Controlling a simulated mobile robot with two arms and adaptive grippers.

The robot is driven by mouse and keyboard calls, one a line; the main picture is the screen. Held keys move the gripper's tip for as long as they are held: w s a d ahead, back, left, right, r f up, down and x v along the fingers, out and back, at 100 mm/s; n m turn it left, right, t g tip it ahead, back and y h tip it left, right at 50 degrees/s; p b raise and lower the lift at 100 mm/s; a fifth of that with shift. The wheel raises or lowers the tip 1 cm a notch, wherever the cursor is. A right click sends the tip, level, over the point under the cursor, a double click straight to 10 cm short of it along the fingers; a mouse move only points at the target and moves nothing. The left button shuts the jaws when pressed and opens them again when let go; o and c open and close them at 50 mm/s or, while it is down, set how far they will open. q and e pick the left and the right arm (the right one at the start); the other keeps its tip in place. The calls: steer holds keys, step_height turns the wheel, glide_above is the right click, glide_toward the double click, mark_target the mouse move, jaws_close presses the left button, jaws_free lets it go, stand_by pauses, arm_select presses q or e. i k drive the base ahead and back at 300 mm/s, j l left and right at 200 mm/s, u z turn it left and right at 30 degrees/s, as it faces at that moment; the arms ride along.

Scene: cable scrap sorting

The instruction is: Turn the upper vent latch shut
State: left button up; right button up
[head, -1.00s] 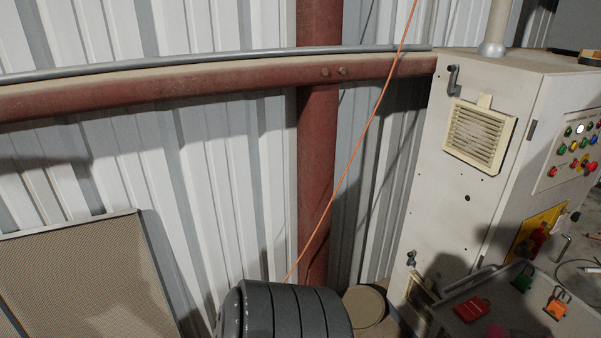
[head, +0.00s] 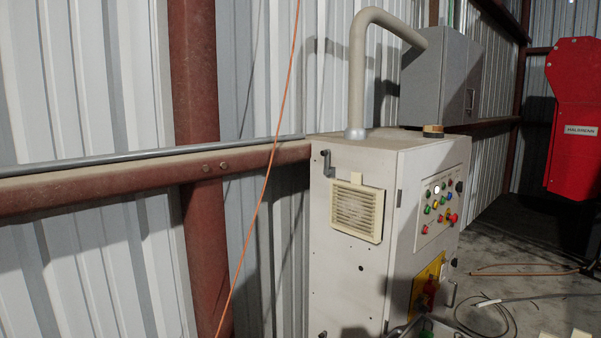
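A cream louvred vent (head: 357,209) is set high on the side face of a pale control cabinet (head: 341,272). A small cream tab, which looks like the upper vent latch (head: 356,179), stands up at the middle of the vent's top edge. A dark crank-shaped handle (head: 327,165) is fixed to the cabinet's upper left corner, apart from the vent. Neither of my grippers shows in the head view, and nothing touches the vent or the tab.
A cream pipe (head: 357,80) rises from the cabinet top. An orange cord (head: 262,205) hangs left of the cabinet, before a rust-red post (head: 197,100). A red machine (head: 573,110) stands at the far right. Loose cables (head: 500,318) lie on the floor to the right.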

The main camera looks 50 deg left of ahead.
mark_target(325, 153)
steer(key=u, duration=1.6)
